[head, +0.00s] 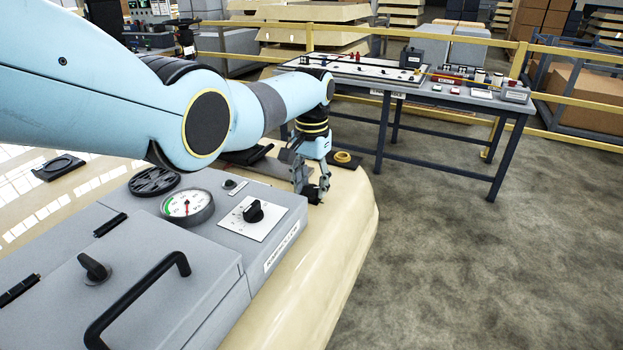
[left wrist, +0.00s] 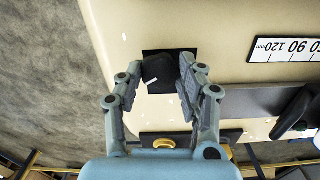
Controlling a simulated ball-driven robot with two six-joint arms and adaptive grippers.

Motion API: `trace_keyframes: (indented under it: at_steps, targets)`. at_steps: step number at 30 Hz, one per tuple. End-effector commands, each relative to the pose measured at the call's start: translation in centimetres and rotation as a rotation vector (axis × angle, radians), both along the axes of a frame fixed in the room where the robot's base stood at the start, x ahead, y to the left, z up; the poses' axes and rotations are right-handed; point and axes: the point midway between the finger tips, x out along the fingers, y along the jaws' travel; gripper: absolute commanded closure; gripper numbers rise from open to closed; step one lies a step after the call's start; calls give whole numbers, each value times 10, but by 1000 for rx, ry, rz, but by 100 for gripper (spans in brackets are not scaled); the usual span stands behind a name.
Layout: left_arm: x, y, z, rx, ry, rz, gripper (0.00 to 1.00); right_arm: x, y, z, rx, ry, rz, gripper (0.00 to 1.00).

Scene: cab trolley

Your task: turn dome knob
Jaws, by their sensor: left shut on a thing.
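The dome knob (left wrist: 158,68) is black with a white mark. It shows in the left wrist view on a black square plate (left wrist: 189,52) on the cream cab surface, between the fingers of my left gripper (left wrist: 163,80). The gripper is shut on the knob, with a finger on either side. My right gripper is in neither view.
The grey console (head: 225,178) carries a gauge (head: 187,206), a pointer knob (head: 254,212) and a black handle (head: 140,300). A workbench (head: 440,92) stands behind; the floor at right is clear.

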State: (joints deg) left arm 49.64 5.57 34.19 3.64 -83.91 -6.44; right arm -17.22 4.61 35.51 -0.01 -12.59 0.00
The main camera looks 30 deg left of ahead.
Motion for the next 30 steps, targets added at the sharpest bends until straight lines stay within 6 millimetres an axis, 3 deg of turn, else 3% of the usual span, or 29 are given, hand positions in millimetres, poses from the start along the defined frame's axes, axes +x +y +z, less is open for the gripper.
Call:
trace_keyframes:
  at_steps: [30]
  targets:
    - [1, -1, 1, 1, -1, 964, 95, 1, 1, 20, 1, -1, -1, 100]
